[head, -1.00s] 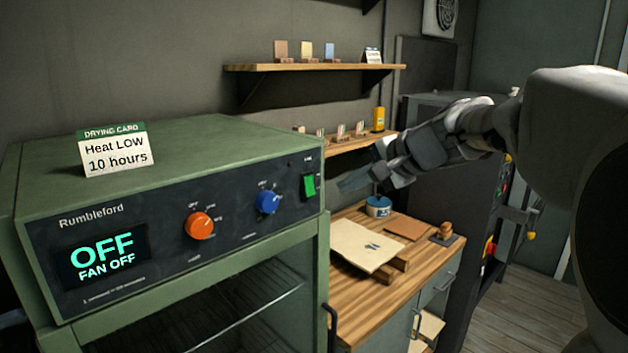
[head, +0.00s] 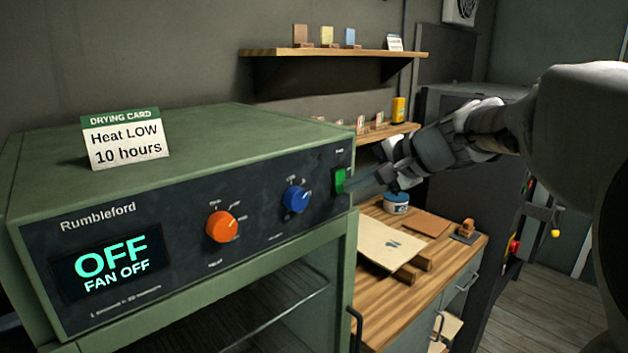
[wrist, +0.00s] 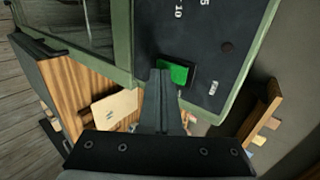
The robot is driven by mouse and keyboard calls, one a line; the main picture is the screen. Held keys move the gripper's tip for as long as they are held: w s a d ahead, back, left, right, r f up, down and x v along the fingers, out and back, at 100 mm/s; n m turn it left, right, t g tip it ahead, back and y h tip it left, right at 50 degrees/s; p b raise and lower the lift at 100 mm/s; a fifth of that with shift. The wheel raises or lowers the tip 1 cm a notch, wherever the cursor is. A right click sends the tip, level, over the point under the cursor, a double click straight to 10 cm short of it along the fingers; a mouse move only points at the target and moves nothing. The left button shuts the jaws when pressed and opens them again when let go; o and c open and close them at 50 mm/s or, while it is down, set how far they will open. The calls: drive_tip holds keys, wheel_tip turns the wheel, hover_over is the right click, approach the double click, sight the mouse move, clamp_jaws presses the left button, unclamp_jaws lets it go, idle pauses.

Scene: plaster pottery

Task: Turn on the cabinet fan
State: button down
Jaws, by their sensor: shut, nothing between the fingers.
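The green drying cabinet (head: 200,130) has a dark control panel with an orange knob (head: 222,227), a blue knob (head: 297,199) and a green rocker switch (head: 340,182) at its right end. The cabinet display (head: 112,263) reads OFF and FAN OFF. My gripper (head: 354,186) is shut and empty, its fingertips at the right edge of the green switch. In the wrist view, the shut fingers (wrist: 162,76) overlap the left part of the green switch (wrist: 178,73). I cannot tell whether they touch it.
A drying card (head: 125,140) on the cabinet top reads Heat LOW, 10 hours. A wooden bench (head: 385,295) to the right holds a board (head: 388,243) and a blue-and-white pot (head: 396,205). Wall shelves (head: 335,53) hang behind.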

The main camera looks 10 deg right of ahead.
drive_tip(key=shift+w, duration=0.1)
drive_tip(key=shift+a, duration=0.1)
idle(0.3)
drive_tip(key=shift+w+b, duration=0.1)
drive_tip(key=shift+b, duration=0.2)
drive_tip(key=shift+a, duration=0.1)
drive_tip(key=shift+w+r+p, duration=0.1)
drive_tip(key=shift+r+p, duration=0.5)
drive_tip(key=shift+r, duration=0.25)
